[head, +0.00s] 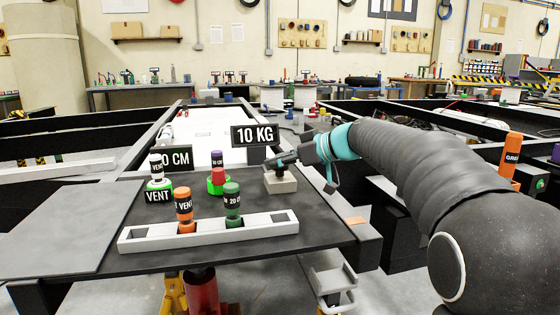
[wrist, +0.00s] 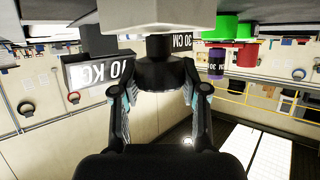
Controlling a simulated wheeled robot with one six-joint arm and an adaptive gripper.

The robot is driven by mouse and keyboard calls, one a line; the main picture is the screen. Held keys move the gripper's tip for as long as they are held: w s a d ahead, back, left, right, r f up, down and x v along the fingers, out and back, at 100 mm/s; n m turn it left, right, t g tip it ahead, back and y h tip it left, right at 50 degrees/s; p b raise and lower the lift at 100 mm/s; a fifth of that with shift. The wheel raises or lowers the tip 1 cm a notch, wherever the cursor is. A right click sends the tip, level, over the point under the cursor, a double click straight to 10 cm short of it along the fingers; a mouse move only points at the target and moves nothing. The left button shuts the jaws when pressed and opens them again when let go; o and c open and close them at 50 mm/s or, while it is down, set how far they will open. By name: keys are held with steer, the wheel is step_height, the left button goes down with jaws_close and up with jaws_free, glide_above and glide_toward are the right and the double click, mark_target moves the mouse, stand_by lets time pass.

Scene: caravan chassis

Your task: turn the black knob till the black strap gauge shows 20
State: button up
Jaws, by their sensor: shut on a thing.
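My gripper (head: 283,162) reaches in from the right and is shut on the black knob (wrist: 158,74), which stands on a light grey block (head: 281,184) on the dark bench. The wrist view is upside down and shows a finger on each side of the knob, with my gripper (wrist: 158,92) around it. A black sign reading "10 KG" (head: 254,135) stands just behind and left of the block, and it also shows in the wrist view (wrist: 90,72). I cannot tell for sure that this sign is the strap gauge. My gripper hides most of the knob in the head view.
A second sign ending in "0 CM" (head: 178,158) stands left, partly hidden by a white "VENT" post (head: 157,166). A pale rail (head: 270,226) in front holds orange (head: 184,205) and green posts (head: 232,200).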

steer(key=shift+f+b, duration=0.1)
steer(key=shift+b, duration=0.25)
steer(key=shift+f+m+t+h+b, duration=0.15)
steer(key=shift+m+t+h+b, duration=0.25)
steer(key=shift+m+t+b, duration=0.65)
steer(key=shift+s+a+r+m+t+h+b, duration=0.1)
steer(key=shift+r+m+t+h+b, duration=0.1)
steer(key=shift+m+t+h+b, duration=0.75)
steer(key=m+h+p, duration=0.1)
steer(key=m+t+h+p, duration=0.1)
steer(key=p, duration=0.1)
steer(key=shift+r+t, duration=0.3)
steer(key=shift+m+h+p, duration=0.5)
steer(key=shift+h+p, duration=0.05)
steer(key=shift+p, duration=0.15)
steer(key=shift+f+m+h+p, duration=0.1)
steer(key=shift+m+h+p, duration=0.2)
steer(key=shift+p, duration=0.25)
steer(key=shift+f+t+p, duration=0.2)
steer(key=shift+t+p, duration=0.15)
steer(key=shift+t, duration=0.05)
steer(key=o, duration=1.2)
steer(key=shift+c, duration=0.2)
